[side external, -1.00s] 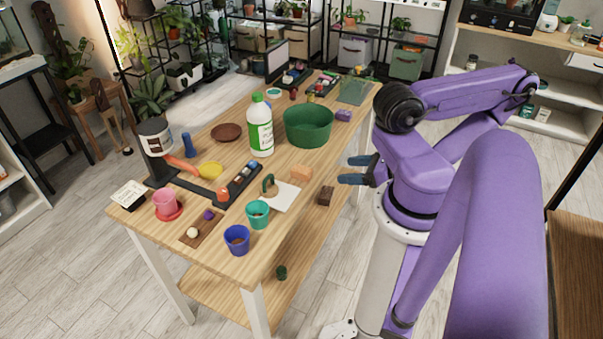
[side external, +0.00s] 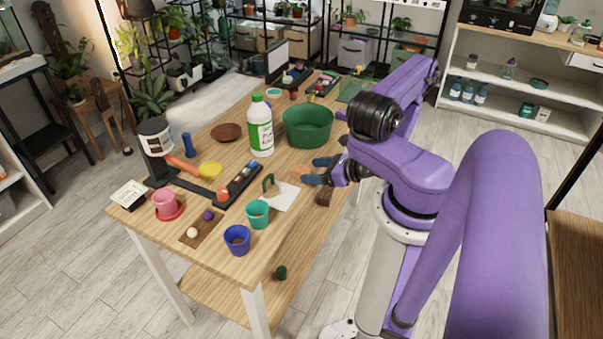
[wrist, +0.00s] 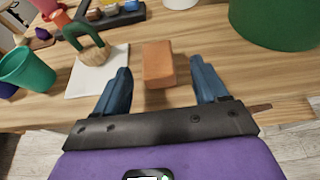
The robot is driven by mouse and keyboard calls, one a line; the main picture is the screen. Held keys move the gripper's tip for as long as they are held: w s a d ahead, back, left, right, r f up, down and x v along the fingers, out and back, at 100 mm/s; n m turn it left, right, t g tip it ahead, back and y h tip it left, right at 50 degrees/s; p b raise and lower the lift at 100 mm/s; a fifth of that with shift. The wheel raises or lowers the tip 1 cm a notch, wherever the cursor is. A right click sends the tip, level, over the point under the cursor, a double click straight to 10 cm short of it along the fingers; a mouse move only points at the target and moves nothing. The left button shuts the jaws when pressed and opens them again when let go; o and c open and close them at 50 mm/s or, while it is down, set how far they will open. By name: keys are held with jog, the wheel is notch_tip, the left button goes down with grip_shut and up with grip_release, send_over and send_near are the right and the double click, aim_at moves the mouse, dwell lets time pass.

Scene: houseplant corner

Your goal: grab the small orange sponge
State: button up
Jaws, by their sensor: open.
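The small orange sponge (wrist: 159,62) is a block on the wooden table. In the wrist view it lies ahead, between the lines of my two blue fingers, with its near part reaching between them and a gap on each side. My gripper (wrist: 160,72) is open and holds nothing. In the side external view my gripper (side external: 309,170) is over the table's right edge. It partly hides the sponge (side external: 298,172), which shows just left of the fingertips.
A white tile (side external: 283,197) with a green-handled brush lies left of the sponge. A dark brown block (side external: 323,196) sits just below my fingers. A green tub (side external: 308,126) and a white bottle (side external: 260,126) stand beyond. A teal pot (side external: 258,214) is nearer the front.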

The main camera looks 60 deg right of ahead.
aim_at(301, 169)
jog(key=shift+r+x, duration=0.2)
jog(key=shift+x, duration=1.25)
jog(key=shift+r+x, duration=0.2)
jog(key=shift+x, duration=1.25)
jog(key=shift+w+a, duration=0.1)
jog(key=shift+a, duration=0.05)
jog(key=c, duration=1)
